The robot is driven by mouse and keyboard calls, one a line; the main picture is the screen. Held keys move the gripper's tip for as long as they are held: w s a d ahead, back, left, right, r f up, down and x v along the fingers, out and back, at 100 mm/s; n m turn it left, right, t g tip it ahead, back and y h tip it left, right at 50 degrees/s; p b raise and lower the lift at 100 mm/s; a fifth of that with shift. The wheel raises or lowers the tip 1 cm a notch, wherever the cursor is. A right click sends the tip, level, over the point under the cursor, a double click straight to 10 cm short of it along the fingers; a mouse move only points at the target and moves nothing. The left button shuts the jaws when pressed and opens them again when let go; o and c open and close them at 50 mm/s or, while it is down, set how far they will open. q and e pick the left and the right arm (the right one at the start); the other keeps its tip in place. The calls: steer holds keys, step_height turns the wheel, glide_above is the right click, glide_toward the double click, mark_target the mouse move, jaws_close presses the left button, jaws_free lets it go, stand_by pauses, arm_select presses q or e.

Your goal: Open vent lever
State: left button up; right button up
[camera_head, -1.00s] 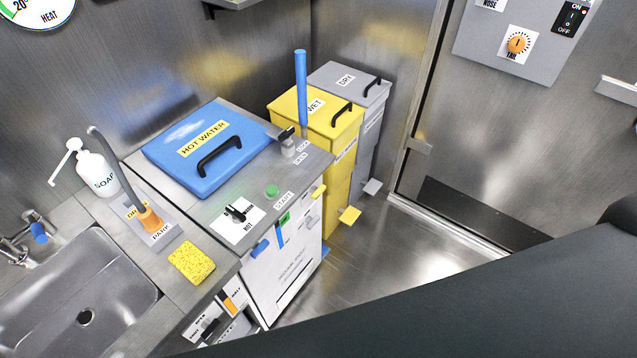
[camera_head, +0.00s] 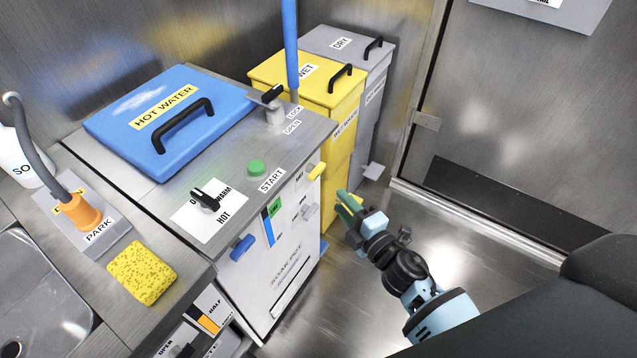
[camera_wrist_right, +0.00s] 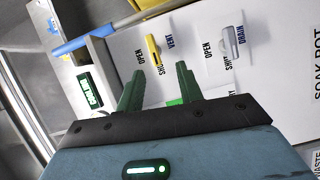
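The vent lever (camera_head: 316,172) is a small yellow handle high on the white front panel of the soak pot. In the right wrist view the yellow lever (camera_wrist_right: 154,50) sits on a white plate beside the words VENT, OPEN and SHUT, with its lower end near SHUT. My right gripper (camera_head: 344,205) is in front of the panel, below and right of the lever in the head view. Its green fingers (camera_wrist_right: 159,88) are apart with nothing between them, and the lever lies beyond them. My left gripper is not in view.
A grey drain lever (camera_head: 308,211) is just below the vent lever, and a blue handle (camera_head: 242,248) is farther left. The yellow WET bin (camera_head: 335,95) and grey DRY bin (camera_head: 352,42) stand behind. The floor (camera_head: 340,310) is open in front.

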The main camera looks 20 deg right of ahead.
mark_target(319, 174)
steer(key=shift+w+a+r+n+y, duration=0.1)
steer(key=shift+w+r+n+y, duration=0.2)
steer(key=shift+w, duration=0.25)
steer(key=shift+w+a+r+n+y, duration=0.1)
steer(key=shift+w+r+n, duration=0.1)
steer(key=shift+w+n, duration=0.25)
steer(key=shift+b+x, duration=0.55)
steer(key=shift+x, duration=3.35)
steer(key=shift+d, duration=0.1)
